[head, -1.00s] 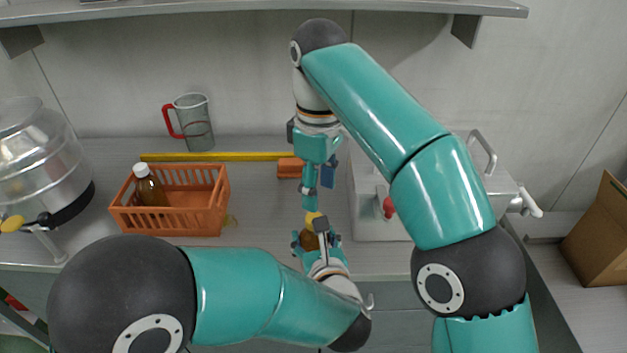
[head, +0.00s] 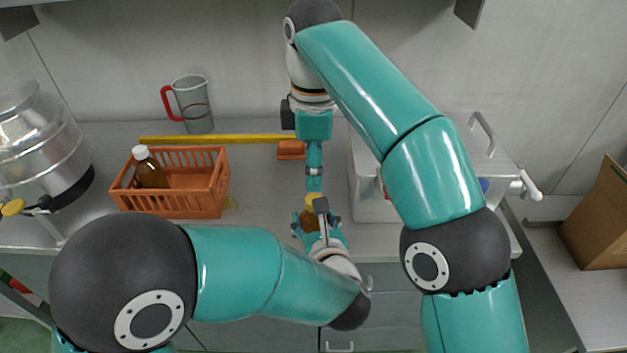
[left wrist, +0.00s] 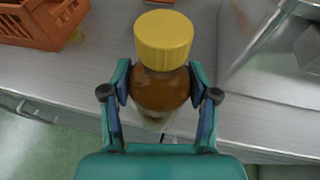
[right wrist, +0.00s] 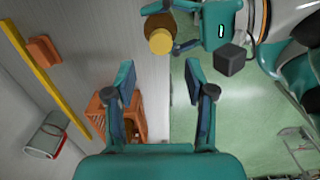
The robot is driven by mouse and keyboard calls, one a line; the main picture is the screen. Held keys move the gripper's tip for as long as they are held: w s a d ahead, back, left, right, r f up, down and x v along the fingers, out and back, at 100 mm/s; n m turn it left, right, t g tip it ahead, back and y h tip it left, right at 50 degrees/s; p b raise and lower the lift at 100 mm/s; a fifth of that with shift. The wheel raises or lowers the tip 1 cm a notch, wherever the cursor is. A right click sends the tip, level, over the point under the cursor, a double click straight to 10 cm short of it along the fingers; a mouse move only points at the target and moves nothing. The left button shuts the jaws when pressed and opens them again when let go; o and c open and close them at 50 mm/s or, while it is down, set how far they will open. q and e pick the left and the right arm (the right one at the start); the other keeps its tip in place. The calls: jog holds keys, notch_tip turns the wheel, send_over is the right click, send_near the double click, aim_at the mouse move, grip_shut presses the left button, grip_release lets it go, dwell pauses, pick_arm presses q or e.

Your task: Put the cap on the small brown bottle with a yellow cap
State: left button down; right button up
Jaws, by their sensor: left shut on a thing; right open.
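My left gripper (head: 318,222) is shut on the small brown bottle (head: 309,219) and holds it upright in front of the worktop's edge. In the left wrist view the brown bottle (left wrist: 160,90) sits between the two fingers. The yellow cap (left wrist: 164,38) is on its neck and looks straight; the cap also shows in the head view (head: 313,199). My right gripper (head: 314,184) is open and empty, close to the cap. In the right wrist view the cap (right wrist: 160,40) lies just beyond the open fingertips (right wrist: 161,66), apart from them.
An orange basket (head: 195,207) holds another brown bottle with a white cap (head: 150,170). A measuring jug (head: 193,105), a yellow bar (head: 215,140) and a small orange block (head: 291,149) are at the back. A metal drum (head: 40,150) stands left, a grey box (head: 368,200) right.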

aim_at(314, 196)
jog(key=shift+f, duration=3.8)
grip_shut()
jog(key=m, duration=1.1)
jog(key=shift+m, duration=0.4)
jog(key=m, duration=0.3)
jog(key=shift+o, duration=0.3)
grip_release()
